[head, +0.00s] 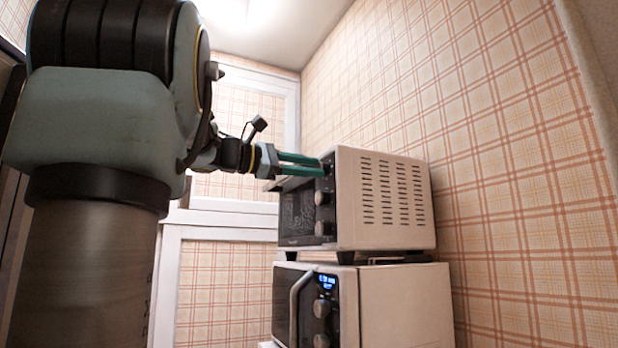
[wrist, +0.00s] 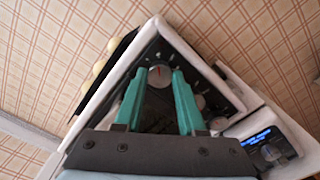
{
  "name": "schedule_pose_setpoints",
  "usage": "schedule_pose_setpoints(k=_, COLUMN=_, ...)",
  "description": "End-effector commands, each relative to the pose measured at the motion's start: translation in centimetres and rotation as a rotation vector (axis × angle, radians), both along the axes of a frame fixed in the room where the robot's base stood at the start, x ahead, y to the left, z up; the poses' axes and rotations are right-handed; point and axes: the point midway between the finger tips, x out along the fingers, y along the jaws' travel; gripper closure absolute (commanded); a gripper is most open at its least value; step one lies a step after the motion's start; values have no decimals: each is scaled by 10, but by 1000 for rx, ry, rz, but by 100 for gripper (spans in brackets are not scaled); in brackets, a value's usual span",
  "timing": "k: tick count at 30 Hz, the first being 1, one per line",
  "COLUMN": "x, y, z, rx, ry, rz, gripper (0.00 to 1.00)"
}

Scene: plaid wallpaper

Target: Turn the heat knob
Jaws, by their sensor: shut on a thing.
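The toaster oven (head: 385,200) is a pale box with side vents and a dark front. It has a column of knobs on its front panel. My gripper (head: 322,166) reaches in from the left with green fingers at the top knob. In the wrist view, the top knob (wrist: 159,77) is silver with a reddish mark and sits between the fingertips. The fingers are shut on it. Lower knobs (head: 321,198) are clear of the fingers. The top knob is mostly hidden in the head view. Labels are too small to read, so which knob is heat cannot be told.
A microwave (head: 395,305) with a lit blue display (head: 327,281) and a curved door handle (head: 294,310) stands directly below the oven. A plaid wall is close on the right. Open space lies left of the oven front.

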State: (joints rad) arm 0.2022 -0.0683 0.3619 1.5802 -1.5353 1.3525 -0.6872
Motion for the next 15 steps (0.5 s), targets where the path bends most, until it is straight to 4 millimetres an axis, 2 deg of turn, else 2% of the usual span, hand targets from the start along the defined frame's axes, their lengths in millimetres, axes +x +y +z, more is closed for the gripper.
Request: schedule_pose_setpoints(k=15, x=0, y=0, z=-1, rx=18, ry=-39, rz=0, gripper=100)
